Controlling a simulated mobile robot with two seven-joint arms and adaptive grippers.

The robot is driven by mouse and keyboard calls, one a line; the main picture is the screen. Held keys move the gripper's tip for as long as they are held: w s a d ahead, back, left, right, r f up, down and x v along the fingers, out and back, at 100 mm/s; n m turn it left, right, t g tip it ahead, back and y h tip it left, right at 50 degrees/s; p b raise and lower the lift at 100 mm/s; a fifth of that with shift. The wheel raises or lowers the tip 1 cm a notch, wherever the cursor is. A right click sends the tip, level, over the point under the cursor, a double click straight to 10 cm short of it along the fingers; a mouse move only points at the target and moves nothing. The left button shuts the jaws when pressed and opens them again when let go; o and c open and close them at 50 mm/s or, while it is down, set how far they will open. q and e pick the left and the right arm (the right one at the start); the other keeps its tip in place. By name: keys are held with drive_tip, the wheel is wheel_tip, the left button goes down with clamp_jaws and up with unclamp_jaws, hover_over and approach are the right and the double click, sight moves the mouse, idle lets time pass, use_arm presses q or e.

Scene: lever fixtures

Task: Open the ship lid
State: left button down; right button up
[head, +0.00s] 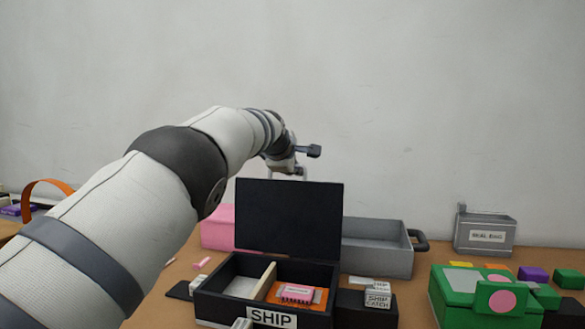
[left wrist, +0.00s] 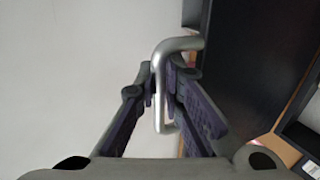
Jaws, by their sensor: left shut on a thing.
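The ship box (head: 212,307) is a black box on the table with a "SHIP" label (head: 271,318) on its front. Its black lid (head: 289,218) stands up at the back of the box, about upright. My left gripper (head: 287,172) is behind and above the lid's top edge, partly hidden by it. In the left wrist view, the left gripper (left wrist: 163,92) is shut on a silver bent handle (left wrist: 178,43) beside the dark lid (left wrist: 240,70). Inside the box are a wooden divider (head: 263,281) and an orange and pink item (head: 297,293). My right gripper is not in view.
A block labelled "SHIP CATCH" (head: 377,300) stands right of the box. A pink box (head: 217,230) and a grey tray (head: 378,257) are behind. A grey labelled bin (head: 485,240) and green boxes (head: 465,290) stand at the right. Small blocks lie left of the box.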

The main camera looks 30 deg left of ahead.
use_arm(q)
drive_tip(key=shift+d, duration=0.1)
drive_tip(key=c, duration=1.7)
unclamp_jaws()
drive_tip(key=v, duration=1.2)
